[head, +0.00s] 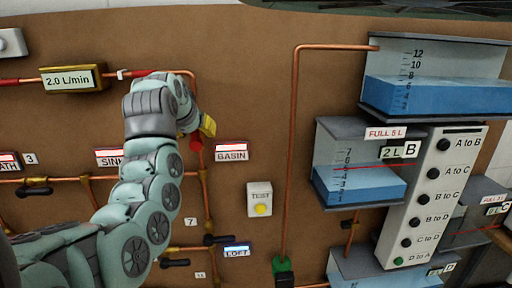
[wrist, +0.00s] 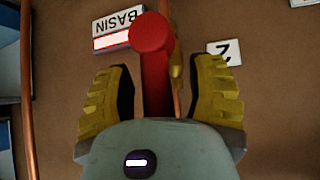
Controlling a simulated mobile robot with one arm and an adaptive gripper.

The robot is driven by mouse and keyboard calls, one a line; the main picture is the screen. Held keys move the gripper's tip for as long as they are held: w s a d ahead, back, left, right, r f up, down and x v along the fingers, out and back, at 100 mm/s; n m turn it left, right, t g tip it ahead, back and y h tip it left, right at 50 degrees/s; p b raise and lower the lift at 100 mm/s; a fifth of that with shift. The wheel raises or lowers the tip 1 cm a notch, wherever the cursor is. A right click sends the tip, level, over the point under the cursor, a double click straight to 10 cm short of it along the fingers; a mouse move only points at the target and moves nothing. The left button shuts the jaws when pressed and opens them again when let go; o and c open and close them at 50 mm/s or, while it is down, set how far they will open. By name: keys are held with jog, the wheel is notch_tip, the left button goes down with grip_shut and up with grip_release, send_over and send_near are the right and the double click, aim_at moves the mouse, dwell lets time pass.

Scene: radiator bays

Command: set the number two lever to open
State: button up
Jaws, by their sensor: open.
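The number two lever is red; in the wrist view its red handle (wrist: 156,85) with a round end shows beside a tag reading 2 (wrist: 225,52), which appears upside down. The handle runs roughly along the copper pipe behind it. In the head view a bit of the red lever (head: 196,147) shows below my gripper, left of the BASIN label (head: 232,151). My gripper (wrist: 162,105) is open, one yellow finger on each side of the handle with gaps visible. The head view shows a yellow finger (head: 208,125). The lever's lower part is hidden by my gripper's body.
In the head view, a black lever (head: 34,192) sits near tag 3 and other black levers near tag 7 (head: 190,222) and the LOFT label (head: 237,251). A TEST button box (head: 260,199) and water tanks (head: 435,80) stand right. A vertical copper pipe (head: 291,150) runs between.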

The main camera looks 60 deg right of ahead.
jog(key=shift+r, duration=0.1)
jog(key=v, duration=1.1)
jog(key=shift+a+r, duration=0.2)
jog(key=shift+a, duration=0.1)
jog(key=shift+s, duration=0.15)
dwell(0.4)
